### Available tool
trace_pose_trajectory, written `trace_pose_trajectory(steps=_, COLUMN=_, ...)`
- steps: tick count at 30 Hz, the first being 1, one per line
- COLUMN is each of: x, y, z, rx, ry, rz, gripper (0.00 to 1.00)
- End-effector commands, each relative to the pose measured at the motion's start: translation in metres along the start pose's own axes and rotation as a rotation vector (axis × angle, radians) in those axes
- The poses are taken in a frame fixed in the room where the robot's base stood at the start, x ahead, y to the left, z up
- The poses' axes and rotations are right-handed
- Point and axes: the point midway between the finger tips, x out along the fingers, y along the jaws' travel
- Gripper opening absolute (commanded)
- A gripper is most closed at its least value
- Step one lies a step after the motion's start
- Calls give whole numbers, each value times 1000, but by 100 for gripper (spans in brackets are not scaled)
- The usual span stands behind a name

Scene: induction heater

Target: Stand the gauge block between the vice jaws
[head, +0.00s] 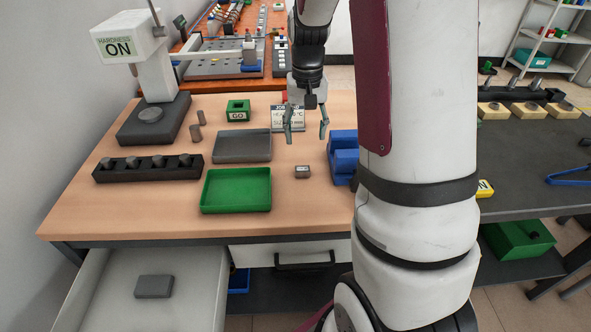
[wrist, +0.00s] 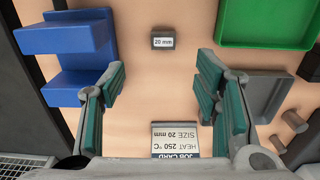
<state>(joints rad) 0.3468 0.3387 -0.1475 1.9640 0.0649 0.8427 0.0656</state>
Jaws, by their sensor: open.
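The gauge block (head: 302,172) is a small dark grey block on the wooden bench, in front of my gripper. In the wrist view the block (wrist: 163,46) shows a white label reading "20 mm". The blue vice (head: 343,147) stands right of it, partly hidden by my arm. In the wrist view the vice (wrist: 68,40) is at upper left, and the gap between its two jaws shows no block. My gripper (head: 306,134) points down above the bench, open and empty. In the wrist view its fingers (wrist: 161,80) are spread, and the block is beyond them, untouched.
A green tray (head: 236,207) and grey tray (head: 243,160) lie left of the block. A job card (head: 288,117) stands behind, reading 250 °C and 20 mm. A hardness tester (head: 150,115) and black rack (head: 148,179) are farther left. An open drawer (head: 115,310) holds a grey block.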

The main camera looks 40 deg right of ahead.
Motion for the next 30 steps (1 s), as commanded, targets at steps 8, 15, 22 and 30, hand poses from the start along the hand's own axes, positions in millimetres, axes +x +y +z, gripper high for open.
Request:
trace_pose_trajectory(steps=8, x=52, y=-1, z=1, rx=-2, ry=-4, rz=0, gripper=57)
trace_pose_trajectory(steps=15, x=68, y=-1, z=2, rx=-2, ry=-3, rz=0, gripper=57)
trace_pose_trajectory(steps=22, x=98, y=-6, z=4, rx=-2, ry=-5, rz=1, gripper=57)
trace_pose_trajectory(steps=30, x=118, y=-6, z=3, rx=0, ry=-1, rz=-2, gripper=57)
